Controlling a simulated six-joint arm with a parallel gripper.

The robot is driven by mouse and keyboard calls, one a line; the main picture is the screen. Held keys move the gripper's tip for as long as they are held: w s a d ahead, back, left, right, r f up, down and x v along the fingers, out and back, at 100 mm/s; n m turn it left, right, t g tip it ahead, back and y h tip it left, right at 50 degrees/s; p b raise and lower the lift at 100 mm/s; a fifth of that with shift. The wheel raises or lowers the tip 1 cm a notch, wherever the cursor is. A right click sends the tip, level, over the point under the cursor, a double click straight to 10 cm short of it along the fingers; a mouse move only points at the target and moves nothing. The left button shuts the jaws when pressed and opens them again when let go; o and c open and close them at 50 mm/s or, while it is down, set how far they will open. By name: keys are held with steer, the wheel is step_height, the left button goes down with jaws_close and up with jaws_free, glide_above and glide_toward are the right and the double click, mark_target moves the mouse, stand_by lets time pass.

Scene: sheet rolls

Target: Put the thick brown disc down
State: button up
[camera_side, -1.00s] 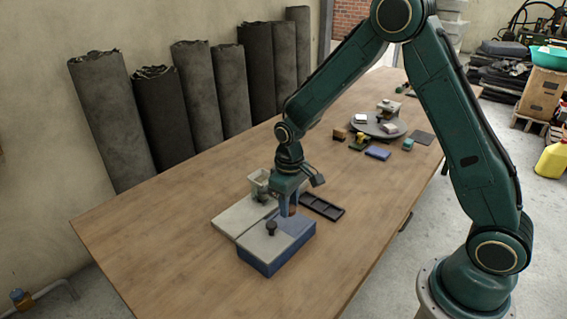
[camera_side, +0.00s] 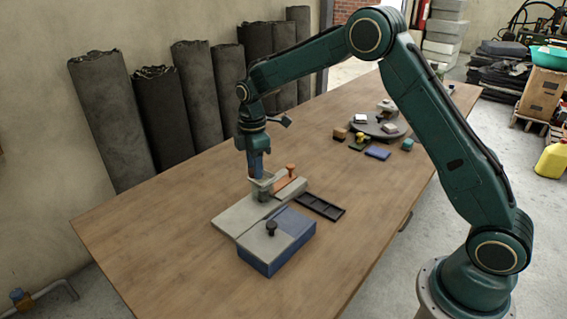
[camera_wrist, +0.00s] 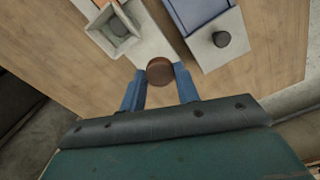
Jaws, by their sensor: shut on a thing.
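My gripper (camera_wrist: 159,88) points down with its two blue fingers shut on the thick brown disc (camera_wrist: 159,71), seen between the fingertips in the wrist view. In the side view, my gripper (camera_side: 256,178) is just behind the small grey open-topped bin, and the disc is hidden there. In the wrist view, the disc appears over or close to the edge of the pale grey board (camera_wrist: 152,43). I cannot tell whether it touches anything.
The grey bin (camera_side: 266,187) stands on the board, near an orange piece (camera_side: 290,169). A blue box (camera_side: 275,256) with a grey, dark-knobbed top is in front. A dark compartment tray (camera_side: 320,207) lies right. A turntable (camera_side: 366,127) holds blocks. The table's left is clear.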

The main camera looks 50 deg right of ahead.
mark_target(248, 211)
steer(key=w+r+n, duration=0.4)
steer(key=n, duration=0.3)
steer(key=shift+w+r, duration=0.2)
steer(key=shift+w, duration=0.05)
steer(key=shift+f, duration=0.1)
step_height(248, 211, down, 19)
steer(key=shift+f, duration=0.2)
stand_by(1.0)
steer(key=shift+f, duration=0.2)
steer(key=o, duration=0.9)
steer(key=shift+o, duration=0.2)
